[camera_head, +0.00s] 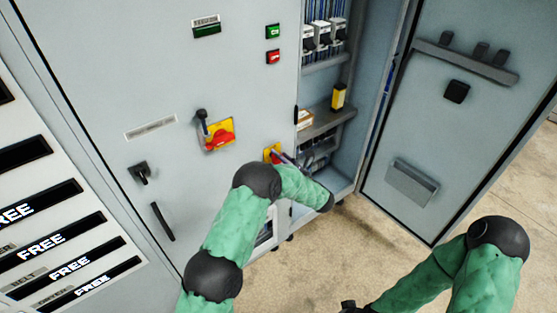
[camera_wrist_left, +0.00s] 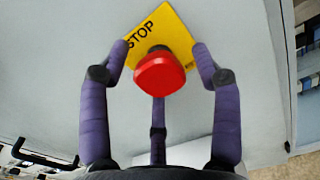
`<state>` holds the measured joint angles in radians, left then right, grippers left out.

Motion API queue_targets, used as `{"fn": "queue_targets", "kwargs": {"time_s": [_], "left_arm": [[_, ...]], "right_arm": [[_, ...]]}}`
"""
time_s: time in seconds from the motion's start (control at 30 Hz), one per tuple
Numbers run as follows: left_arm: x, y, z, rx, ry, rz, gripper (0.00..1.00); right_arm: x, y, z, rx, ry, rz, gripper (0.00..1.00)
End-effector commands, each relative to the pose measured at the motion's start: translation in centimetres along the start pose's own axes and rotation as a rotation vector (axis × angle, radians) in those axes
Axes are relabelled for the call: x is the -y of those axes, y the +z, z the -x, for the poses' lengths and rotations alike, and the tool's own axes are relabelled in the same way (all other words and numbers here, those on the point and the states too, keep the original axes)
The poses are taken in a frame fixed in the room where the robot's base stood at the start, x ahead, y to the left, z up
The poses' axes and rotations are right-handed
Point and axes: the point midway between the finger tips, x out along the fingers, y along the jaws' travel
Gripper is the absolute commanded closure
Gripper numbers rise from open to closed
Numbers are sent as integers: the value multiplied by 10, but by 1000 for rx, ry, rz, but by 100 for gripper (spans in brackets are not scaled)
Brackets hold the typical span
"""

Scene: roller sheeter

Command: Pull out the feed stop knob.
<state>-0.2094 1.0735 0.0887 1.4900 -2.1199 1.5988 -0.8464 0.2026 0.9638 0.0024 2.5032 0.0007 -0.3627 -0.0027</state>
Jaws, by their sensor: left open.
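The red feed stop knob (camera_wrist_left: 160,74) stands out from a yellow plate (camera_wrist_left: 172,30) lettered STOP on a grey panel. In the head view the yellow plate (camera_head: 271,151) shows just beyond my left forearm, and the knob is mostly hidden there. My left gripper (camera_wrist_left: 161,60) is open. Two purple fingers reach up either side of the knob and a third is below it, with gaps visible between side fingers and knob. In the head view my left gripper (camera_head: 290,158) is small and partly hidden. My right gripper (camera_head: 349,306) barely shows at the bottom edge; its jaws cannot be read.
A red rotary switch on a yellow plate (camera_head: 217,135) sits on the cabinet to the left, beside a black lever (camera_head: 202,118). Green (camera_head: 272,31) and red (camera_head: 273,57) buttons are above. The open cabinet door (camera_head: 445,120) stands at right. Floor (camera_head: 315,250) between is clear.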

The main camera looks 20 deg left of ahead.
Motion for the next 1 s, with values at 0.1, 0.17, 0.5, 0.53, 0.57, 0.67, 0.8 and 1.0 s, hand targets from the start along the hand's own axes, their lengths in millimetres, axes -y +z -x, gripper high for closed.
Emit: {"fn": "queue_targets", "kwargs": {"time_s": [0.1,0.17,0.5,0.53,0.57,0.67,0.8,1.0], "left_arm": [[1,1,15,2,-4,-1,36],[1,0,25,1,-4,-2,36],[1,0,90,1,-5,-1,36],[1,0,95,2,-5,-1,36],[1,0,99,2,-4,-1,36],[1,0,109,1,-4,-1,36],[1,-1,116,0,-2,-2,36],[0,-1,118,0,-2,-1,36]], "right_arm": [[0,0,0,0,0,0,60],[0,0,0,0,0,0,60],[0,0,0,0,0,0,60],[0,0,0,0,0,0,60],[0,0,0,0,0,0,60],[0,0,0,0,0,0,60],[0,0,0,0,0,0,60],[0,0,0,0,0,0,60]]}}
